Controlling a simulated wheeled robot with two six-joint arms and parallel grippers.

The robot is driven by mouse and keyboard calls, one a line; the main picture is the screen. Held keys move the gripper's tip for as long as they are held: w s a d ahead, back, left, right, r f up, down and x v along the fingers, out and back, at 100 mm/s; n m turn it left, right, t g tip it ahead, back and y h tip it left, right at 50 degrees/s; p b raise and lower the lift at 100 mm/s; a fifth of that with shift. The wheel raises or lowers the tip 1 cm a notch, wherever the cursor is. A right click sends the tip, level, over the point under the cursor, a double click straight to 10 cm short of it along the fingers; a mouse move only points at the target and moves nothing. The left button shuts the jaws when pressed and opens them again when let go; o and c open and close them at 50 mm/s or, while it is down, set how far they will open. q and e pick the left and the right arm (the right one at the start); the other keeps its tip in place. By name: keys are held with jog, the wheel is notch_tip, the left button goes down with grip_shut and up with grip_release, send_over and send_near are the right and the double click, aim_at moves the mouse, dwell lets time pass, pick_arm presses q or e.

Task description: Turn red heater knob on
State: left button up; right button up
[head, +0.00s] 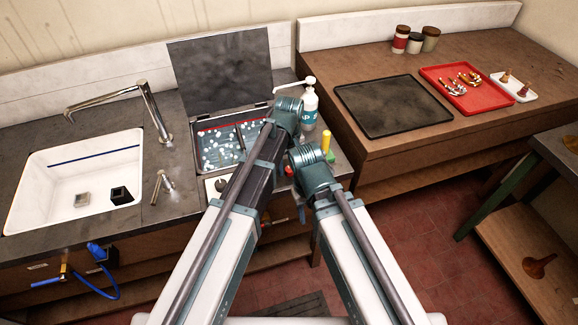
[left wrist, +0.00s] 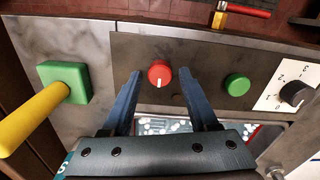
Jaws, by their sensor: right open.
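In the left wrist view the red knob (left wrist: 160,74) sits on a dark panel (left wrist: 200,62). A white mark on it points toward the bottom of the picture. My left gripper (left wrist: 160,76) is open, with one finger on each side of the red knob and a visible gap on both sides.
A green knob (left wrist: 237,85) and a black dial knob (left wrist: 293,92) share the panel. A yellow lever (left wrist: 30,125) on a green block (left wrist: 65,82) stands close by. Behind the panel is an open-lidded basin (head: 197,152) of small white pieces. A white bottle (head: 309,105) stands near my wrists.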

pick_arm(q)
grip_shut()
jog(key=m, duration=0.4)
jog(key=shift+m, duration=0.3)
jog(key=m, duration=0.4)
jog(key=shift+d+m, duration=0.1)
jog(key=shift+m, duration=0.2)
jog(key=m, duration=0.4)
jog(key=shift+m, duration=2.3)
